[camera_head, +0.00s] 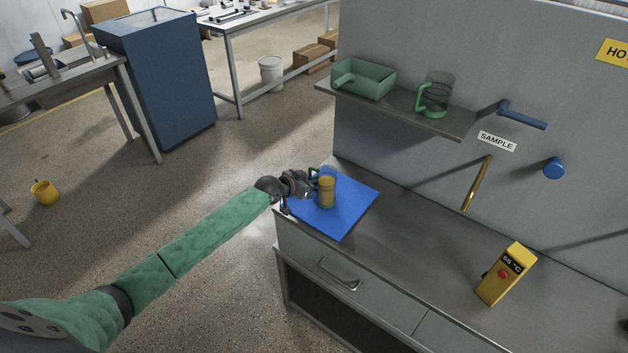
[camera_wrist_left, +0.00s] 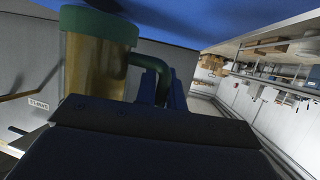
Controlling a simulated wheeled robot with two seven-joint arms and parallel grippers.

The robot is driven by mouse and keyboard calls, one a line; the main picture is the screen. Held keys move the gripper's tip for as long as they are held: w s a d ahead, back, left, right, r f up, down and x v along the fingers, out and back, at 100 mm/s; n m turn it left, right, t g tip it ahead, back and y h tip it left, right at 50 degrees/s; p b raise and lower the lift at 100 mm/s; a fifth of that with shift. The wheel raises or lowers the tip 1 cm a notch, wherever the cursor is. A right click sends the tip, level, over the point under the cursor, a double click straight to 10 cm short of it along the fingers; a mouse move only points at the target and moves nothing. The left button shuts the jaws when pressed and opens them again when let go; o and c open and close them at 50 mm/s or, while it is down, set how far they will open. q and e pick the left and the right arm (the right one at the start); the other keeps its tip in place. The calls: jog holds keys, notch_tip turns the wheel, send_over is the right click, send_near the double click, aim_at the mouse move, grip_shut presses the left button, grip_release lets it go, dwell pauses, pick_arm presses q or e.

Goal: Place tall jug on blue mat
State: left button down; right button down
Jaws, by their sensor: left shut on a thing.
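The tall jug (camera_head: 327,190), clear with amber contents and green trim, is upright at the blue mat (camera_head: 345,218) on the counter. My left gripper (camera_head: 308,186) is shut on the jug's green handle from the left side. The left wrist view, turned upside down, shows the jug (camera_wrist_left: 95,65) with its green base against or very near the blue mat (camera_wrist_left: 165,18). I cannot tell whether the base touches the mat. The handle (camera_wrist_left: 145,64) runs down between the fingers, and part of it is hidden by the gripper. My right gripper is not in view.
A wall shelf above the counter holds a green bin (camera_head: 363,80) and a clear jug with a green handle (camera_head: 436,96). A brass rod (camera_head: 477,184) and blue pegs stick out of the back panel. A yellow temperature device (camera_head: 506,274) stands on the right; counter between is clear.

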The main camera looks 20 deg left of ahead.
pick_arm(q)
jog(key=shift+f, duration=0.3)
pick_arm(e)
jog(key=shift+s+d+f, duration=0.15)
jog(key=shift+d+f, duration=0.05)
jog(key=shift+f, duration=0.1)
pick_arm(q)
jog(key=shift+f, duration=0.15)
jog(key=c, duration=1.9)
grip_release()
jog(key=o, duration=0.4)
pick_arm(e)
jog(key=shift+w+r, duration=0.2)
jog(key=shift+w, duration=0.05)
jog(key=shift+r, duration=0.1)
